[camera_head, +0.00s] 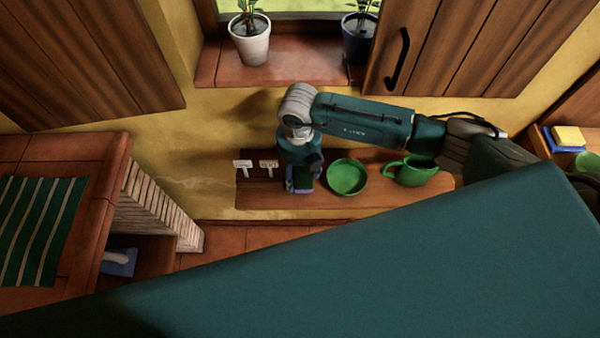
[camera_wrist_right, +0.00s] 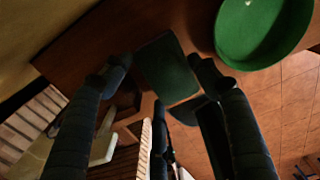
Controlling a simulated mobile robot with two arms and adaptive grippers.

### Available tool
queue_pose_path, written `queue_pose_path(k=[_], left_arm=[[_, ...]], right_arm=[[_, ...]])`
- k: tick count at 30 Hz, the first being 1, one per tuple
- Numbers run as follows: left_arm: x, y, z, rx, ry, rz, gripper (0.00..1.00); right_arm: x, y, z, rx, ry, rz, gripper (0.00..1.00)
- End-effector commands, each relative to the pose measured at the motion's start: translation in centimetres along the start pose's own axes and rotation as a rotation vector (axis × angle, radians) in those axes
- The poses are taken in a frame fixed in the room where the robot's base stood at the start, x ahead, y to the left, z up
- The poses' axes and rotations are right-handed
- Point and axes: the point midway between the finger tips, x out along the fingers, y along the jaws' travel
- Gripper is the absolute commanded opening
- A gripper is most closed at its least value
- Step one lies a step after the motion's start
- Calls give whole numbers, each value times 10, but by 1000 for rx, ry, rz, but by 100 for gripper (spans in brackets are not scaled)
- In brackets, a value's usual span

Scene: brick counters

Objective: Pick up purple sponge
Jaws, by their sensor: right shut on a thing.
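My right gripper (camera_head: 302,180) reaches down to the wooden shelf on the wall and is shut on a small block, taken as the purple sponge (camera_head: 304,188). Only its dark green face and a thin purple-blue edge show there. In the right wrist view the dark green face of the sponge (camera_wrist_right: 167,68) lies between the two dark fingers of the right gripper (camera_wrist_right: 162,75). I cannot tell whether the sponge still touches the shelf. My left gripper is not in view.
Potted plants (camera_head: 250,40) stand on the sill above. A brick counter (camera_head: 95,235) is at left.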

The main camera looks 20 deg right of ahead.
Motion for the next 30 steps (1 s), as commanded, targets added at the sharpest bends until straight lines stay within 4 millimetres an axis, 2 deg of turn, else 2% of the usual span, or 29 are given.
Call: queue_pose_path(k=[5,8,15,21,25,30], left_arm=[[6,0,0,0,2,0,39],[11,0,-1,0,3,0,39],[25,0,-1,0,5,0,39],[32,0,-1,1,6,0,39],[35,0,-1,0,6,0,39],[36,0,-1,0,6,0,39]], right_arm=[[-26,1,1,-2,-5,4,44],[-49,0,2,-1,-6,3,44],[-117,1,2,-2,-8,4,44],[-163,0,1,-2,-5,1,44],[-181,0,1,0,-4,1,44],[-191,0,0,0,-2,-1,44]])
